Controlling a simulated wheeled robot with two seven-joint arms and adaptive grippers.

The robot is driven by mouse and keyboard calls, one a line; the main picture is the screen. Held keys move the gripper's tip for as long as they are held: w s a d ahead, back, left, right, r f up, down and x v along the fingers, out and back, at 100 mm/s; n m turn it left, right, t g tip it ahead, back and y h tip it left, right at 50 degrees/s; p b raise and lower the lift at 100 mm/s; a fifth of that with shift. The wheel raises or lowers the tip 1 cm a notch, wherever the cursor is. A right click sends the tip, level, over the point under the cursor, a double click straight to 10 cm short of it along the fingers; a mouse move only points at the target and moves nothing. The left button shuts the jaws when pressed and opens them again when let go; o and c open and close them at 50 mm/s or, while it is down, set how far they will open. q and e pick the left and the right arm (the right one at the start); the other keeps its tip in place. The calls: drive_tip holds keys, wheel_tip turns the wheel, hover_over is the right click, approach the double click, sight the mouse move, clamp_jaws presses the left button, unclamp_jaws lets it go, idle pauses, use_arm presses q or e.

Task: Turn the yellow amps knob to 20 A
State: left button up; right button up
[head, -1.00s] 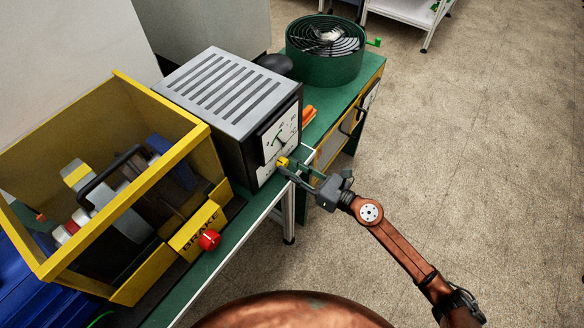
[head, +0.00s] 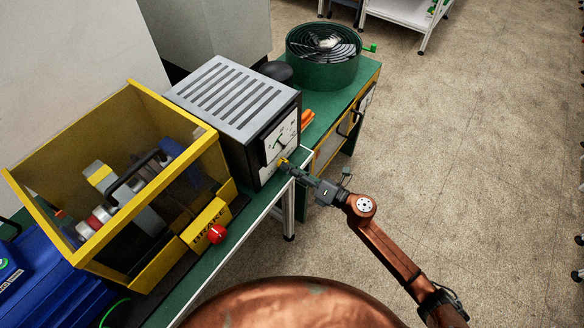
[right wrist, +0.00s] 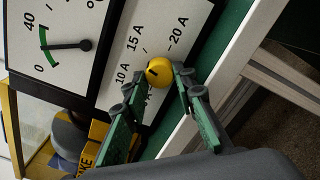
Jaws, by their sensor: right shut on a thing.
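The yellow amps knob (head: 283,161) sits low on the front of the grey-topped meter box (head: 229,95). In the right wrist view the knob (right wrist: 160,71) is near the 10 A, 15 A and 20 A labels. A small dark mark shows on its left part; I cannot tell exactly which label it points to. My right gripper (right wrist: 160,80) is shut on the knob, with one green fingertip on each side. In the head view the right gripper (head: 289,165) reaches the knob from the lower right. My left gripper is not in view.
The yellow brake frame (head: 133,262) with a red knob (head: 217,234) stands left of the meter box. A green fan housing (head: 323,70) and orange items (head: 307,117) are beyond it on the green bench. Open floor lies to the right.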

drive_tip(key=m+p, duration=0.2)
drive_tip(key=m, duration=0.1)
drive_tip(key=m+p, duration=0.1)
drive_tip(key=shift+a+r+m, duration=0.1)
drive_tip(key=shift+r+m, duration=0.15)
drive_tip(key=shift+m, duration=0.05)
drive_tip(key=m+p, duration=0.3)
drive_tip(key=shift+m, duration=0.4)
drive_tip(key=m+p, duration=0.3)
drive_tip(key=m, duration=0.1)
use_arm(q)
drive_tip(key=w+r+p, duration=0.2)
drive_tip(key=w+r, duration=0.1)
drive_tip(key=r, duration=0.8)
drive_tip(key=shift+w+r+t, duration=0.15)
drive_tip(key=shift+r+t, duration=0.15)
use_arm(e)
drive_tip(key=shift+f+m, duration=0.15)
drive_tip(key=shift+m, duration=1.35)
drive_tip(key=shift+f, duration=0.1)
drive_tip(key=o, duration=1.2)
drive_tip(key=shift+c, duration=0.2)
